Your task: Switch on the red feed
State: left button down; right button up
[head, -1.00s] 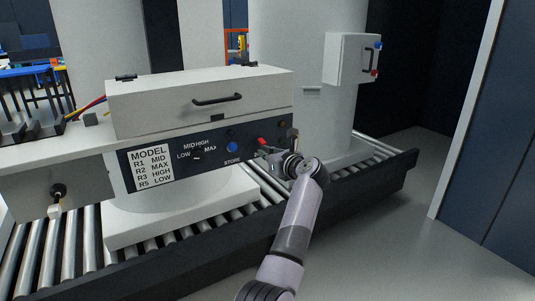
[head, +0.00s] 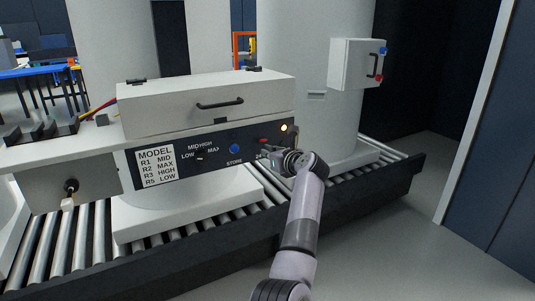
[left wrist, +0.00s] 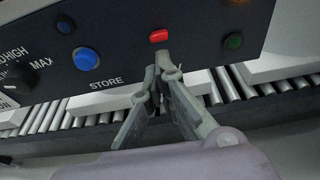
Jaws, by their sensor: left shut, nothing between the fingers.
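The red feed switch (head: 263,140) is on the dark front panel (head: 222,143), right of the blue STORE button (head: 234,148). An amber lamp (head: 283,128) above right of it glows. In the left wrist view the red switch (left wrist: 158,36) shows as a small red block. My left gripper (head: 266,155) is shut and empty, just below the red switch. Its fingertips (left wrist: 162,62) are close together under the switch; I cannot tell whether they touch it. My right gripper is not in view.
A black selector knob (left wrist: 17,76) and a MODEL label (head: 156,165) are on the panel's left part. A dark green button (left wrist: 233,41) is right of the switch. A roller conveyor (head: 85,240) runs below. A white wall box (head: 355,64) is at the back right.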

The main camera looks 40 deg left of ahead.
pick_arm(q)
jog(key=v, duration=0.7)
jog(key=shift+d, duration=0.15)
